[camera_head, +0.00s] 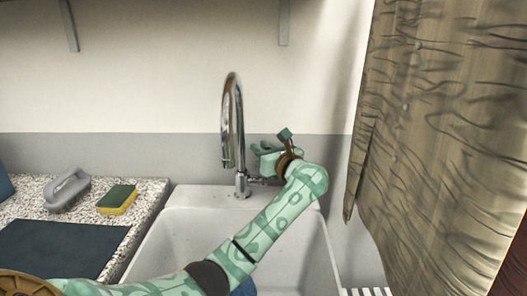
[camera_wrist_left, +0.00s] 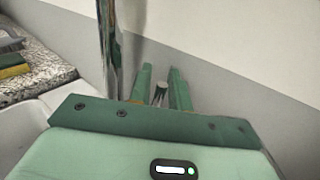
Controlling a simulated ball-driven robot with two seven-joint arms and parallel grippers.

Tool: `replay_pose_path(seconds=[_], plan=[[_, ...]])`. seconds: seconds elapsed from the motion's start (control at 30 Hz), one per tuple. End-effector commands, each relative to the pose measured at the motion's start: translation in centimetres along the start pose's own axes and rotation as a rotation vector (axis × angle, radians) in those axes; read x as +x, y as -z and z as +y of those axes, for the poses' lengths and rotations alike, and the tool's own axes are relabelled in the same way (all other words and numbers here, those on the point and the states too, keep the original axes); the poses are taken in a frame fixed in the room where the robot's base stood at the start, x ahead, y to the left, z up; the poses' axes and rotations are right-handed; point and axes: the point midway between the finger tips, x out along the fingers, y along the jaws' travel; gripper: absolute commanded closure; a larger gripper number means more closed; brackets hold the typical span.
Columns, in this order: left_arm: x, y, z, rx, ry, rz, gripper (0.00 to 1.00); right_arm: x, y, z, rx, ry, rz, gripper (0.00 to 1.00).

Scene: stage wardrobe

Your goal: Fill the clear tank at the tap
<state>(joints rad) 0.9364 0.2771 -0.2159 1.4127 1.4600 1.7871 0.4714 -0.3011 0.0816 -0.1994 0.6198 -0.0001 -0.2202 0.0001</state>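The chrome tap (camera_head: 232,115) rises behind the white sink (camera_head: 165,240), its spout pointing down; I see no water from it. A short side lever (camera_head: 258,181) sits at its base. My left gripper (camera_head: 271,141) is just right of the tap, its fingers apart. In the left wrist view, the gripper (camera_wrist_left: 161,75) has a small pale cylindrical end, seemingly the lever's (camera_wrist_left: 160,90), between its fingers; I cannot tell if they touch it. I cannot make out the clear tank. A blue patch (camera_head: 243,288) shows behind my left arm, mostly hidden. My right gripper is out of view.
A speckled counter (camera_head: 148,192) left of the sink holds a grey-handled brush (camera_head: 67,190), a green-yellow sponge (camera_head: 117,200) and a dark mat (camera_head: 60,246). A patterned curtain (camera_head: 435,150) hangs at the right. White slats (camera_head: 368,292) show at lower right.

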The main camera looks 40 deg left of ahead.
Motion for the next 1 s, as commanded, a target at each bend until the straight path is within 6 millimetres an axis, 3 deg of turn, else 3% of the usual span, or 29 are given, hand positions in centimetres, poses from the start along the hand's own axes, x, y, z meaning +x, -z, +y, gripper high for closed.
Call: replay_pose_path(seconds=[0.17,0.27,0.6,0.87,0.9,1.0], plan=[[0.0,-0.1,0.0,-0.001,0.000,0.000,0.81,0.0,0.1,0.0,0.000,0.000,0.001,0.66],[0.0,-0.1,0.0,-0.001,0.000,0.000,1.00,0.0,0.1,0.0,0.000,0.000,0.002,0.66],[-1.0,0.5,0.5,-0.068,-0.005,-0.103,1.00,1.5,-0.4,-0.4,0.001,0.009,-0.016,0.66],[-1.1,-0.1,0.7,-0.078,-0.006,-0.117,1.00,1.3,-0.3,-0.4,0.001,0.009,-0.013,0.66],[-1.1,-0.1,0.7,-0.078,-0.006,-0.117,0.81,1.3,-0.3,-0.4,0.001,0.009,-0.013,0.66],[-1.1,-0.1,0.7,-0.078,-0.006,-0.117,0.81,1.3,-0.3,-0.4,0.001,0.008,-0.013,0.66]])
